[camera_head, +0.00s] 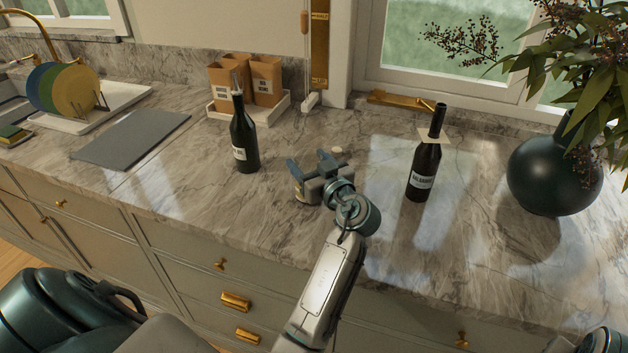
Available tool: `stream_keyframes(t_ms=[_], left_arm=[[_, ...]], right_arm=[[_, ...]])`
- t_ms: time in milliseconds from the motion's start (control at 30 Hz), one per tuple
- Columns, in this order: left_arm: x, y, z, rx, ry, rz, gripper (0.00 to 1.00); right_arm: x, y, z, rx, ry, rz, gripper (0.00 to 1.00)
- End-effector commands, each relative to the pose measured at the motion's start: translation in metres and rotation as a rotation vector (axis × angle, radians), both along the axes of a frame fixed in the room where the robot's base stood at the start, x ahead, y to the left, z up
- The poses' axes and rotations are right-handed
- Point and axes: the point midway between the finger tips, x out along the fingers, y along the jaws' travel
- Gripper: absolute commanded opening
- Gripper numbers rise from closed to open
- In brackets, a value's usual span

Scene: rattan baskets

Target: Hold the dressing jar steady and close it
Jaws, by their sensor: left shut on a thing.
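My left gripper (312,166) is over the middle of the marble counter, between two dark bottles. Its two dark fingers point away from me toward the wall. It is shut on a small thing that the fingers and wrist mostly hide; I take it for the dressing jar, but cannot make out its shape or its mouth. A small beige round piece (338,151) shows just beyond the right finger; I cannot tell whether it is a lid or whether it touches the gripper. My right gripper is not in view.
A dark bottle (243,140) stands to the left, another (426,165) to the right. A round dark vase (553,177) with leafy branches stands at far right. A tray with brown containers (266,80), a grey mat (133,138) and a plate rack (75,92) are farther back. The front counter is clear.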

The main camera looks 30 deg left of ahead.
Motion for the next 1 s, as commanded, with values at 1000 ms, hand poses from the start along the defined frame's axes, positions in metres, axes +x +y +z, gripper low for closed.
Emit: stream_keyframes(t_ms=[1000], left_arm=[[0.000, 0.000, 0.100, -0.002, 0.001, 0.000, 0.00]], right_arm=[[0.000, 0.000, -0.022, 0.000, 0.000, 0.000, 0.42]])
